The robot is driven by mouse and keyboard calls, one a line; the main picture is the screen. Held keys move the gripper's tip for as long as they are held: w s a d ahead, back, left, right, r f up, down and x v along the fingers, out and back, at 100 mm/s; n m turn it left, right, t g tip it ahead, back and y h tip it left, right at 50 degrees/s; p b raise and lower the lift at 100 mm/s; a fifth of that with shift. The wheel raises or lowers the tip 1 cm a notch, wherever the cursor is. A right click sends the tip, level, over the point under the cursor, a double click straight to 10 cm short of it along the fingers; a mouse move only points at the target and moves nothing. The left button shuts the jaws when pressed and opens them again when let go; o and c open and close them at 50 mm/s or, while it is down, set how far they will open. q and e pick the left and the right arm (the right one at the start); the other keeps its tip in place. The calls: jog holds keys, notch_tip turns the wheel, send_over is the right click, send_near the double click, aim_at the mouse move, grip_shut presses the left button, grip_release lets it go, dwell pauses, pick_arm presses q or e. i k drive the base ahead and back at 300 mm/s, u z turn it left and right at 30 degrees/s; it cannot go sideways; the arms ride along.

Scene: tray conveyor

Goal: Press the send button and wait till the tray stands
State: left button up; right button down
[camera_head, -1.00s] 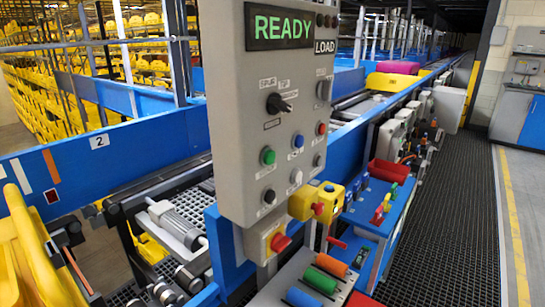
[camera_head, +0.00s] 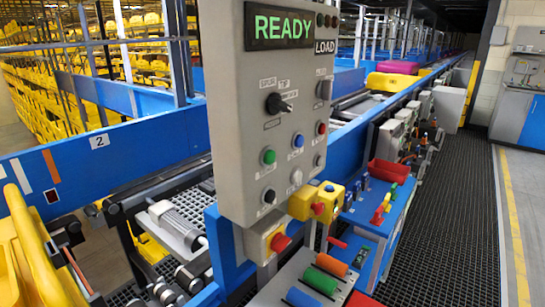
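A grey control panel (camera_head: 230,130) hangs in the middle of the view. The panel carries a green button (camera_head: 269,156), a blue button (camera_head: 298,140), a red button (camera_head: 321,128), a white button (camera_head: 296,176) and a black selector knob (camera_head: 277,103). The small labels are too blurred to tell which is the send button. A yellow tray (camera_head: 392,82) and a magenta tray (camera_head: 398,67) are on the line at the back. Neither of my grippers is in view.
A red emergency-stop knob (camera_head: 280,242) sits on a box below the panel. A blue side shelf (camera_head: 375,218) holds a red bin (camera_head: 388,172). Yellow tray parts (camera_head: 30,250) fill the lower left. The dark grated walkway (camera_head: 440,230) at right is clear.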

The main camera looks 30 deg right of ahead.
aim_at(270, 156)
jog(key=k, duration=0.5)
jog(key=u, duration=1.05)
jog(key=i, duration=0.85)
jog(key=z, duration=1.65)
